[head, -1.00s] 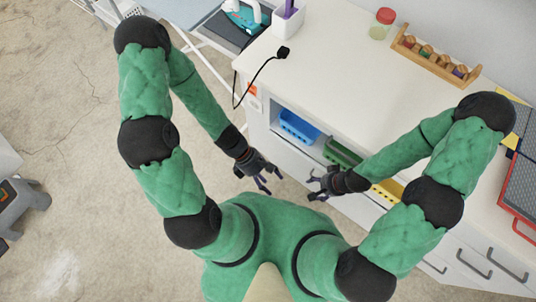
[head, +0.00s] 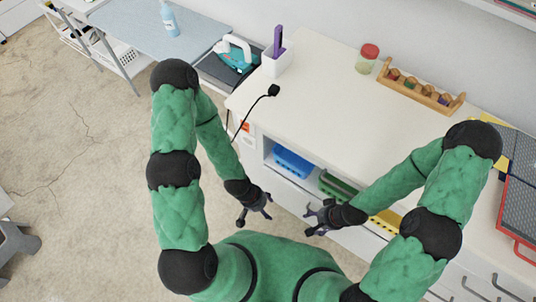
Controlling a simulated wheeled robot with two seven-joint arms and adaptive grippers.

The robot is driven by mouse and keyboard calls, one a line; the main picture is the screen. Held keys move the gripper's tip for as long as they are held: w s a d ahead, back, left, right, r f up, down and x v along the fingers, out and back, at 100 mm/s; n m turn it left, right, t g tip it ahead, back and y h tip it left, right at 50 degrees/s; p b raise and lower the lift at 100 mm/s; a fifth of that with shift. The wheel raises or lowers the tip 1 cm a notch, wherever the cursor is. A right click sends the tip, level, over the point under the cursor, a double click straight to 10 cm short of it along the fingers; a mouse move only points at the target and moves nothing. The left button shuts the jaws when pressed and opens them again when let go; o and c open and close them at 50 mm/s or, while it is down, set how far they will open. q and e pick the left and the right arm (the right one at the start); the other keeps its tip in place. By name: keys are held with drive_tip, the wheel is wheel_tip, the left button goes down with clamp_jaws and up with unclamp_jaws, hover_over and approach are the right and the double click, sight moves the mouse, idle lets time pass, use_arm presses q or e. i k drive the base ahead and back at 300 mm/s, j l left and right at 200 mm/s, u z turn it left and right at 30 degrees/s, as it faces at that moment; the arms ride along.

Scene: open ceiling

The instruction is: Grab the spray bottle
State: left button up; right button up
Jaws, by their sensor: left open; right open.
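A light blue spray bottle (head: 170,20) stands upright on a blue ironing board (head: 140,38) at the top left; its top is cut off by the picture edge. My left gripper (head: 266,208) is open and empty, low in front of the white cabinet and far from the bottle. My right gripper (head: 308,222) is open and empty, just to the right of the left one, also in front of the cabinet.
A teal iron (head: 235,55) sits at the board's right end. The white counter (head: 320,95) carries a white holder (head: 275,62), a red-lidded jar (head: 367,58) and a wooden rack (head: 420,92). A black cord (head: 247,118) hangs at its left edge. Open floor lies left.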

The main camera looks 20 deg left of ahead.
sight(166, 12)
drive_tip(key=u, duration=1.25)
drive_tip(key=i+j+u, duration=0.1)
drive_tip(key=i, duration=0.2)
drive_tip(key=i+j, duration=0.2)
drive_tip(key=i, duration=0.15)
drive_tip(key=j+u, duration=0.05)
